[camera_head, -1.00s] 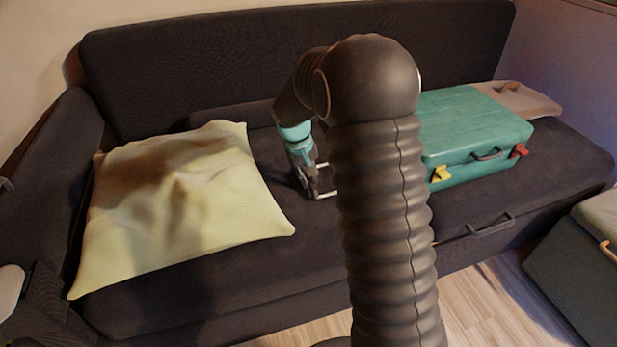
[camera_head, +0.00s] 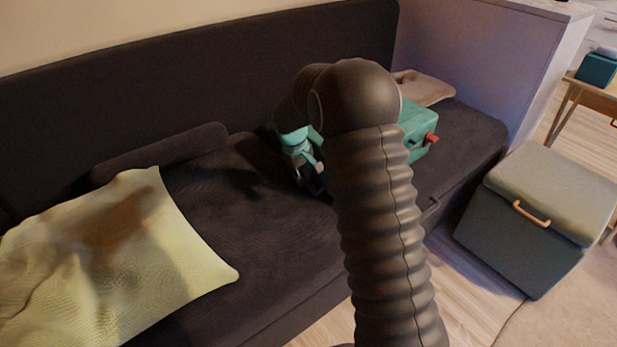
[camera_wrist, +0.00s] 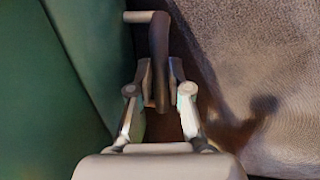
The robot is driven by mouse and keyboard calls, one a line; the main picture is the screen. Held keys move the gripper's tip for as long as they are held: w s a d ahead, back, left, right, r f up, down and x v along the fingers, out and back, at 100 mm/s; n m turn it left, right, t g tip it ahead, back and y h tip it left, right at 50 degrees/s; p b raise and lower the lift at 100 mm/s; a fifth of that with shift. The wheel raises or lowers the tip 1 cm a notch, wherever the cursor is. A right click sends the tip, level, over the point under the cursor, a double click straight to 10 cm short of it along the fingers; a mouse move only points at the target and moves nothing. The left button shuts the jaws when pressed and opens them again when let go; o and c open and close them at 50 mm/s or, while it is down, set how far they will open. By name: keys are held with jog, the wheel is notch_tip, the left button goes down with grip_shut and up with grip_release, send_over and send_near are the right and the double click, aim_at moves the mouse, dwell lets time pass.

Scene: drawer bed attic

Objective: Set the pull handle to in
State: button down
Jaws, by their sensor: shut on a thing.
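The teal suitcase (camera_head: 417,122) lies on the sofa, largely hidden behind my arm in the head view. Its green side (camera_wrist: 45,90) fills the left of the wrist view. The pull handle (camera_wrist: 158,55) is a dark bar. A pale metal rod (camera_wrist: 137,16) joins the bar's far end and runs left to the suitcase, so a short gap shows between bar and case. My gripper (camera_wrist: 160,80) is shut on the bar, one finger on each side. In the head view my gripper (camera_head: 312,180) is at the suitcase's left, low over the seat, its tips hard to see.
A pale yellow pillow (camera_head: 110,265) lies on the sofa seat (camera_head: 250,225) at left, with bare seat between it and my gripper. The backrest (camera_head: 200,90) rises behind. A green box seat (camera_head: 530,220) stands on the floor at right.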

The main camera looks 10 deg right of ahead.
jog(key=shift+w+d, duration=0.1)
jog(key=shift+w, duration=0.05)
jog(key=c, duration=1.1)
grip_release()
jog(key=shift+d, duration=0.1)
